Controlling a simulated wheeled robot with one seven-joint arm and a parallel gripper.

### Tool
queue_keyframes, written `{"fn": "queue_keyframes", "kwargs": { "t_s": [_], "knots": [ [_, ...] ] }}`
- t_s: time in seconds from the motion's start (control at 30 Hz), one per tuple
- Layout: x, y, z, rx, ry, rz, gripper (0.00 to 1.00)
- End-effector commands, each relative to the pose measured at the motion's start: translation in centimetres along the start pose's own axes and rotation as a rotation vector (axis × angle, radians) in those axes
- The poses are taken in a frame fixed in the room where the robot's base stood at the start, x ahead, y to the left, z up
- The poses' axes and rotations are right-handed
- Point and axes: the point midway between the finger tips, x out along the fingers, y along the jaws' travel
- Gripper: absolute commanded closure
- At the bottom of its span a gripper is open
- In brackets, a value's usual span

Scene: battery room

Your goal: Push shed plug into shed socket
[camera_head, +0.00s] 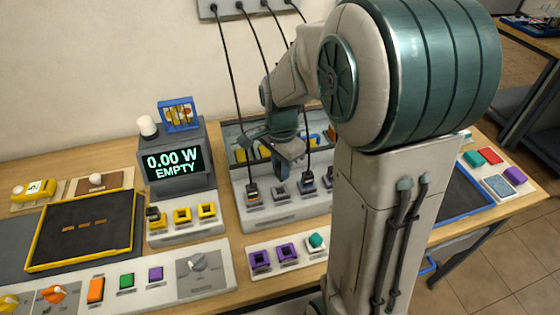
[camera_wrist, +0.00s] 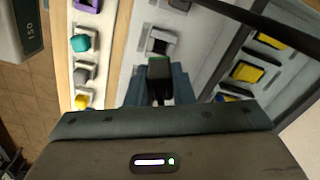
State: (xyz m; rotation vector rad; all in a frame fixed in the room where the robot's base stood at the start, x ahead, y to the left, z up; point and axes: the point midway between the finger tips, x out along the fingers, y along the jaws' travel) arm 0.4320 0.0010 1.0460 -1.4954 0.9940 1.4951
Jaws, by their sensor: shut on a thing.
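My gripper (camera_wrist: 160,88) is shut on a black plug (camera_wrist: 160,70) with a green edge, seen in the wrist view. The plug sits between the blue-grey fingers. Just beyond it is a grey socket (camera_wrist: 162,42) with a dark opening on the pale panel. The plug appears apart from this opening; its front end is partly hidden by its own body. In the head view, my gripper (camera_head: 283,170) hangs over the grey socket strip (camera_head: 270,214), and the held plug is hard to make out. Labels are too small to read, so I cannot tell which socket is shed.
A plug with a dark cable (camera_head: 252,189) stands in the strip left of my gripper, and another (camera_head: 307,179) to its right. Cables hang from a wall box (camera_head: 225,9) close to my arm. A yellow-rimmed tray (camera_head: 31,267) lies left.

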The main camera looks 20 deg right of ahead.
Motion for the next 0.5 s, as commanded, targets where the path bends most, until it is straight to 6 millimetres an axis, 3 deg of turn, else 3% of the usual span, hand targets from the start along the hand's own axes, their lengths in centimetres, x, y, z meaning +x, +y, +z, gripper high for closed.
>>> {"fn": "queue_keyframes", "kwargs": {
  "t_s": [0.3,0.5],
  "knots": [
    [3.7,-0.1,0.1,-0.003,0.0,0.0,1.0],
    [4.8,-0.1,0.1,-0.003,0.0,0.0,1.0]
  ]
}}
